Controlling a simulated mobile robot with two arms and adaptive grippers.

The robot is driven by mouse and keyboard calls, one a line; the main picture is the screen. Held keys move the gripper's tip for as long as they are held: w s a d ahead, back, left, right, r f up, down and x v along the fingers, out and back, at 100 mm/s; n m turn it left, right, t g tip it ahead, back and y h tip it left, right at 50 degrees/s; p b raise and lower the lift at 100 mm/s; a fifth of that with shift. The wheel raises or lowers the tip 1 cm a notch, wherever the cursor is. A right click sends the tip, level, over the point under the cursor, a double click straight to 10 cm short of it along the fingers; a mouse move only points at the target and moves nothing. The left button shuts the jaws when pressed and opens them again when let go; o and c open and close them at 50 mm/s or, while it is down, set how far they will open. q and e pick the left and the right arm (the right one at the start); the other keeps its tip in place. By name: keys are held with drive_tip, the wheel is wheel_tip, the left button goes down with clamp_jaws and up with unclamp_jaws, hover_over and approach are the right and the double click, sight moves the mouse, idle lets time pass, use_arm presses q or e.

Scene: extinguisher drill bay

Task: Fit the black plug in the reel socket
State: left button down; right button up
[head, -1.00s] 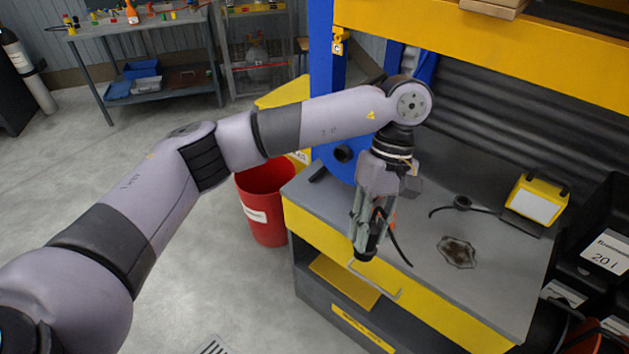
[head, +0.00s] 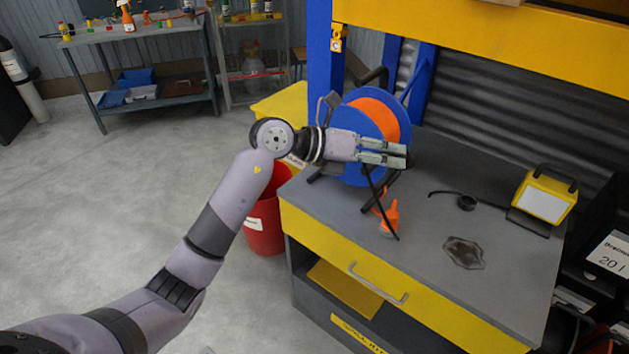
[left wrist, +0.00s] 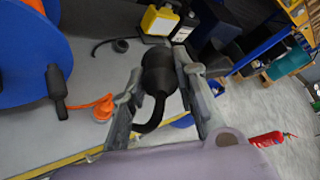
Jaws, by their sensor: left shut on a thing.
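My left gripper (head: 398,154) is shut on the black plug and held level in front of the cable reel. In the left wrist view the plug (left wrist: 160,72) sits between the two fingers, and its black cable curls back toward the palm. In the head view the fingers hide most of the plug, and a black cable hangs below them. The reel has blue side discs (head: 357,112) and an orange drum (head: 381,114) on a black stand. In the left wrist view a black fitting (left wrist: 57,84) stands out from the blue disc, apart from the plug; I cannot tell whether it is the socket.
A red bin (head: 264,225) stands left of the bench.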

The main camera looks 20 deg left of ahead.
use_arm(q)
drive_tip(key=w+a+f+n+t+y+b, duration=0.35)
drive_tip(key=a+f+n+t+y, duration=0.4)
drive_tip(key=a+f, duration=0.7)
drive_tip(key=w, duration=0.1)
drive_tip(key=w+r+t+b, duration=0.1)
drive_tip(key=w, duration=0.1)
drive_tip(key=w+r+t+h, duration=0.1)
drive_tip(key=shift+w+d+n, duration=0.1)
drive_tip(key=shift+w+n, duration=0.15)
drive_tip(key=shift+w, duration=0.1)
drive_tip(key=shift+r, duration=0.1)
drive_tip(key=shift+x, duration=0.85)
idle(0.3)
drive_tip(key=shift+r, duration=0.1)
idle(0.5)
drive_tip(key=shift+p, duration=0.45)
idle(0.6)
